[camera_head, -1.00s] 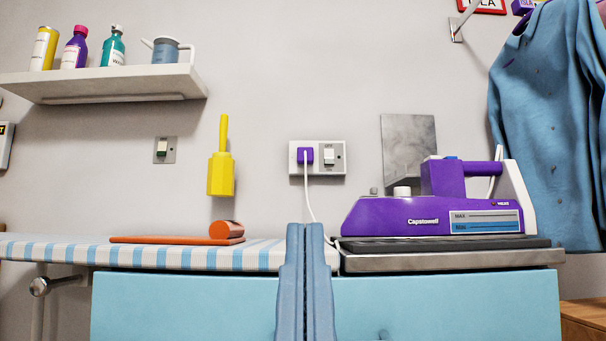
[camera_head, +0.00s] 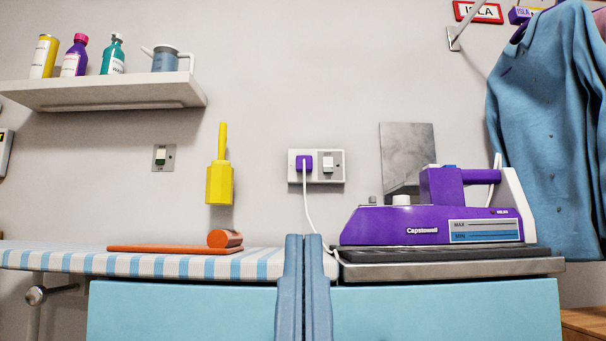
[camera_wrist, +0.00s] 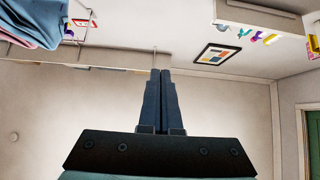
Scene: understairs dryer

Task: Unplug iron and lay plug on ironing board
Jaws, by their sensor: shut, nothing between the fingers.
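The purple plug (camera_head: 304,162) sits in the left part of the white wall socket (camera_head: 325,178), with a rocker switch beside it. Its white cord (camera_head: 308,208) hangs down to the iron's side. The purple iron (camera_head: 432,222) rests on a dark ribbed stand to the right. The striped ironing board (camera_head: 60,258) lies to the left. My gripper (camera_head: 303,237) points up, below the plug in the picture and apart from it. In the wrist view, its fingers (camera_wrist: 160,72) are shut and empty.
An orange flat piece (camera_head: 160,249) with a roll lies on the board. A yellow hanging object (camera_head: 220,183) and a second switch (camera_head: 164,158) are on the wall. A shelf (camera_head: 110,94) holds bottles and a watering can. A blue garment (camera_head: 545,130) hangs at right.

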